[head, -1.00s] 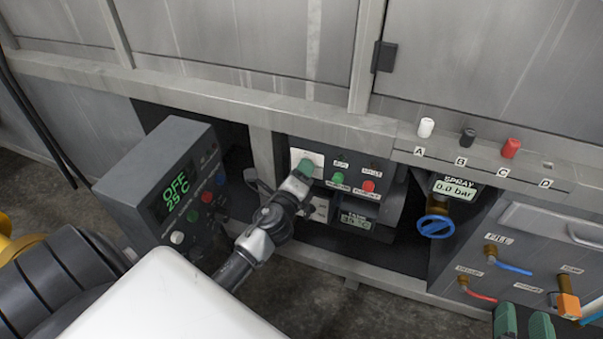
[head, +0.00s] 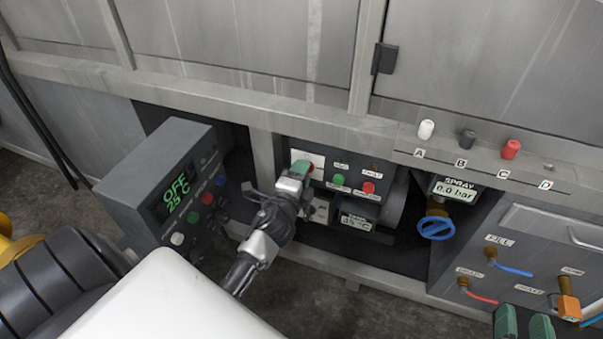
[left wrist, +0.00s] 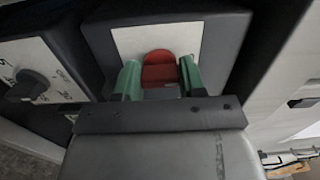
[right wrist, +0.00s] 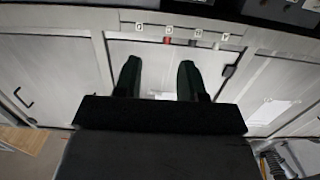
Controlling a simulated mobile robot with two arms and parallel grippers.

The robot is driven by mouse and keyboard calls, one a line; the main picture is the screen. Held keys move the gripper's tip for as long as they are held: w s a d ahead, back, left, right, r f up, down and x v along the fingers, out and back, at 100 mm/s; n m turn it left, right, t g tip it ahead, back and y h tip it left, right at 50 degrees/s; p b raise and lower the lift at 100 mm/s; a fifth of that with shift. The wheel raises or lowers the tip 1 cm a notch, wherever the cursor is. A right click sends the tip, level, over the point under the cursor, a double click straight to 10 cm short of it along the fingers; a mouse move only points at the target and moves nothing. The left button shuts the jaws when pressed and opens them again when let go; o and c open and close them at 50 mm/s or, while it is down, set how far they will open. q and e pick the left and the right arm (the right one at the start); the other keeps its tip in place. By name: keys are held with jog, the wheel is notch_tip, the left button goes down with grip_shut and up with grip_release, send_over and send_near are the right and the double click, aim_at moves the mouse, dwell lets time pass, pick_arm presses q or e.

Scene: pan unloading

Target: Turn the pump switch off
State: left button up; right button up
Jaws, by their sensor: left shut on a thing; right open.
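The pump switch is a red knob (left wrist: 160,70) on a white plate (left wrist: 128,40) in the left wrist view. In the head view the white plate (head: 317,159) is at the upper left of the dark control box under the counter, and my fingers mostly cover the knob. My left gripper (head: 298,170) is at the plate, with its green fingers on either side of the red knob, shut on it; it also shows in the left wrist view (left wrist: 160,78). My right gripper (head: 523,322) is open and empty at the bottom right; it also shows in the right wrist view (right wrist: 157,80).
A green button (head: 338,180) and a red button (head: 368,187) sit right of the switch. A panel reading OFF and 25 C (head: 175,192) stands left of my left arm. A blue valve (head: 436,228) is to the right, under the spray display (head: 457,188).

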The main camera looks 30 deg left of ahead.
jog(key=shift+f, duration=0.1)
pick_arm(q)
jog(key=o, duration=0.9)
pick_arm(e)
jog(key=shift+s, duration=0.1)
pick_arm(q)
jog(key=p+v, duration=0.1)
jog(key=v, duration=1)
pick_arm(e)
jog(key=shift+s+d+f+g+h, duration=0.2)
jog(key=shift+f+g, duration=0.4)
jog(key=shift+s+d+f+g+h, duration=0.15)
jog(key=shift+f+g+h, duration=0.05)
jog(key=shift+f+g, duration=0.4)
pick_arm(q)
jog(key=shift+w, duration=0.1)
